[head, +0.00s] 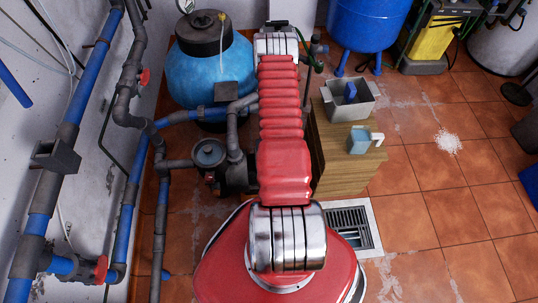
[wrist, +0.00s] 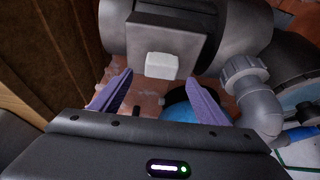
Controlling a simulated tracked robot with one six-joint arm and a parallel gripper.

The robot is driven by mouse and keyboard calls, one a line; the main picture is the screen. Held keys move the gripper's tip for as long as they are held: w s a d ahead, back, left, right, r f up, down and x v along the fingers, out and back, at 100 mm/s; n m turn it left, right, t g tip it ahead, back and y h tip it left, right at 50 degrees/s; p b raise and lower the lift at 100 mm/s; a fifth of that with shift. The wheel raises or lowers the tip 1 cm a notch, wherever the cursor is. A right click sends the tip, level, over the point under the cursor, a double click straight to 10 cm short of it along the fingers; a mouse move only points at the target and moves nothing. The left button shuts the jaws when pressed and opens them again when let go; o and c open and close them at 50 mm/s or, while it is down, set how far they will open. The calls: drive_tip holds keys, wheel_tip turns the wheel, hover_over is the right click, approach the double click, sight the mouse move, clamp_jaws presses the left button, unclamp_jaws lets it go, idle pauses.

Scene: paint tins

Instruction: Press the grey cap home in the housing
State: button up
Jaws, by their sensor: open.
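In the wrist view the grey cap (wrist: 162,66) is a pale, rounded square block. It sits at the lower edge of the dark grey square housing (wrist: 160,38) and appears to stand out from its face; how deep it is seated I cannot tell. My gripper (wrist: 158,84) is open, with its two purple fingers spread on either side just below the cap. Nothing shows between the fingers except floor and part of a blue thing behind. The fingers look apart from the cap. In the head view a dark box (head: 234,92) by the blue tank may be the housing; my gripper is not visible there.
A grey pipe with a ribbed union (wrist: 250,82) is close on the right in the wrist view. A wooden surface (wrist: 55,55) is on the left. In the head view a wooden box (head: 335,165) carries a grey bin (head: 362,105) and a pale blue container (head: 358,140).

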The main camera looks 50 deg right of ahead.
drive_tip(key=shift+d+f, duration=0.1)
drive_tip(key=shift+f, duration=0.1)
drive_tip(key=shift+a+x, duration=0.1)
drive_tip(key=shift+x, duration=0.85)
drive_tip(key=shift+a+x, duration=0.15)
drive_tip(key=shift+x, duration=1.55)
drive_tip(key=shift+c, duration=0.5)
drive_tip(key=c, duration=1)
drive_tip(key=shift+r, duration=0.15)
drive_tip(key=shift+c, duration=0.2)
drive_tip(key=shift+r, duration=4.85)
